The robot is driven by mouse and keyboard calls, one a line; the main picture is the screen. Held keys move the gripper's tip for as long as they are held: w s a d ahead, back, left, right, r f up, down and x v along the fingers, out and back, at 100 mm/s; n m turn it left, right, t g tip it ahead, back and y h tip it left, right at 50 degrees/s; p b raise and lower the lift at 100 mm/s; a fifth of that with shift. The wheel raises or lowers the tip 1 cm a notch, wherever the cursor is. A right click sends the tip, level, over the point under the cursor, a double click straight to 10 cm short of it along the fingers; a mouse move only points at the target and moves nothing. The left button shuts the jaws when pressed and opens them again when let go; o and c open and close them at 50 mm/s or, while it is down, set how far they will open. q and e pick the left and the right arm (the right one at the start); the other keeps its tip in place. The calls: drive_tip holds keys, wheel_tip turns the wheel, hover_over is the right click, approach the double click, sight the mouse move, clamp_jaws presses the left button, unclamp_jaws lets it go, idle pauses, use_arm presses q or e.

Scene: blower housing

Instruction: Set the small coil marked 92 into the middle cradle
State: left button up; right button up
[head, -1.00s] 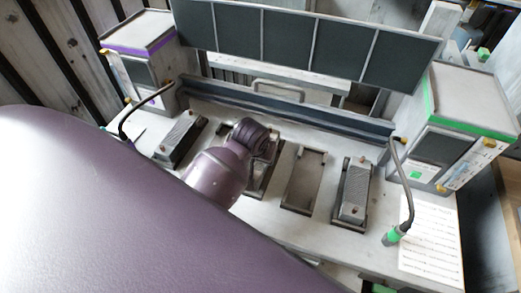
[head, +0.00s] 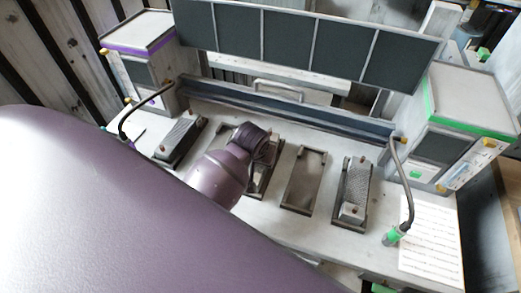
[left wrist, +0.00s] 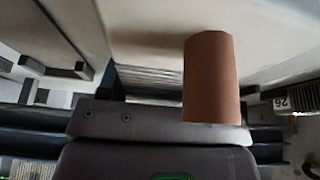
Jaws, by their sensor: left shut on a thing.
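My left gripper (head: 262,163) is over the middle cradle (head: 268,185), its fingertips hidden by my purple wrist. In the left wrist view a copper-brown post (left wrist: 211,77) stands close to the camera, with a grey ribbed block (left wrist: 150,82) behind it. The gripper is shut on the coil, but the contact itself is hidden. A tag reading 92, upside down (left wrist: 283,102), shows at the right of that view; I cannot tell which part carries it. Whether the coil touches the cradle is hidden. My right gripper is in neither view.
Grey ribbed coils sit in the leftmost (head: 180,137) and rightmost (head: 355,184) cradles. The cradle right of the middle (head: 304,182) is empty. Bent cables stand at both ends, the right one with a green tip (head: 391,237) beside a printed sheet (head: 432,240). A dark rail (head: 300,113) runs behind.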

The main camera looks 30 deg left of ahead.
use_arm(q)
drive_tip(key=shift+f, duration=0.2)
drive_tip(key=o, duration=1.3)
drive_tip(key=shift+c, duration=0.2)
drive_tip(key=shift+r, duration=3.5)
drive_tip(key=shift+s, duration=0.1)
